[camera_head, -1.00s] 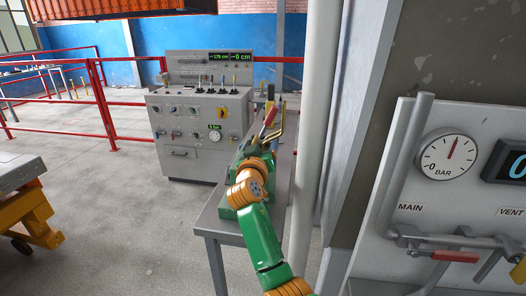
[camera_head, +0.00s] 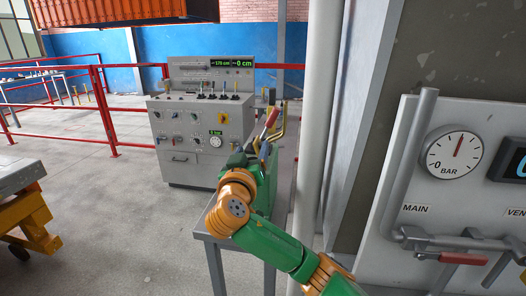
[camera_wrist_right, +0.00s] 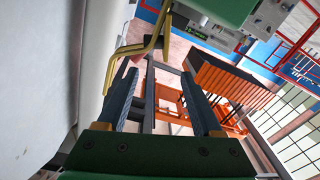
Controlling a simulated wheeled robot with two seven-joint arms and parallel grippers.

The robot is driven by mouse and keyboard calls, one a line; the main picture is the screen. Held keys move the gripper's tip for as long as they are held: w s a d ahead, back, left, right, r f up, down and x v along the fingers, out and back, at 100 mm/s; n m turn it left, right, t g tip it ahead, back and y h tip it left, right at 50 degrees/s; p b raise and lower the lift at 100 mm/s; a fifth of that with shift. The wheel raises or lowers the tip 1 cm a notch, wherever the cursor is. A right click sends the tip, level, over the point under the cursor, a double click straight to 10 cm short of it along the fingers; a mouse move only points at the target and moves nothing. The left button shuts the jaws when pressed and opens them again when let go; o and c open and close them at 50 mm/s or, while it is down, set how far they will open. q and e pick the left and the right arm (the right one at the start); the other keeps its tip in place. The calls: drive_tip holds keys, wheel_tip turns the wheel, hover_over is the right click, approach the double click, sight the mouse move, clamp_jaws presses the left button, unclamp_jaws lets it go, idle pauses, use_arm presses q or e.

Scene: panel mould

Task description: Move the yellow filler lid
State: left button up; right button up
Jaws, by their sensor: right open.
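I cannot make out a yellow filler lid for certain in either view. My right gripper (camera_head: 262,150) is partly hidden behind its own wrist in the head view, above the grey bench. In the wrist view its two dark fingers (camera_wrist_right: 158,76) are apart, with nothing held between them. Bent yellow bars (camera_wrist_right: 138,48) pass close to the left finger in that view. In the head view yellow bars (camera_head: 281,122) and a red handle (camera_head: 271,118) stand just beyond the gripper. My left gripper is not in view.
A grey bench (camera_head: 212,222) lies under my right arm, beside a pale upright pipe (camera_head: 313,120). A grey control console (camera_head: 183,140) stands behind. A wall panel with a gauge (camera_head: 452,157) is at right.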

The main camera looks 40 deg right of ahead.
drive_tip(key=shift+g+h, duration=0.3)
drive_tip(key=shift+g, duration=0.4)
drive_tip(key=w+d+p, duration=0.1)
drive_tip(key=d, duration=0.1)
drive_tip(key=d+f+p, duration=0.1)
drive_tip(key=d, duration=0.1)
drive_tip(key=w+d+p, duration=0.1)
drive_tip(key=d, duration=0.1)
drive_tip(key=shift+w+f, duration=0.3)
drive_tip(key=shift+f, duration=0.1)
drive_tip(key=shift+w+d+f, duration=0.15)
drive_tip(key=shift+w+d, duration=0.05)
drive_tip(key=shift+d, duration=0.05)
drive_tip(key=shift+a, duration=0.1)
clamp_jaws()
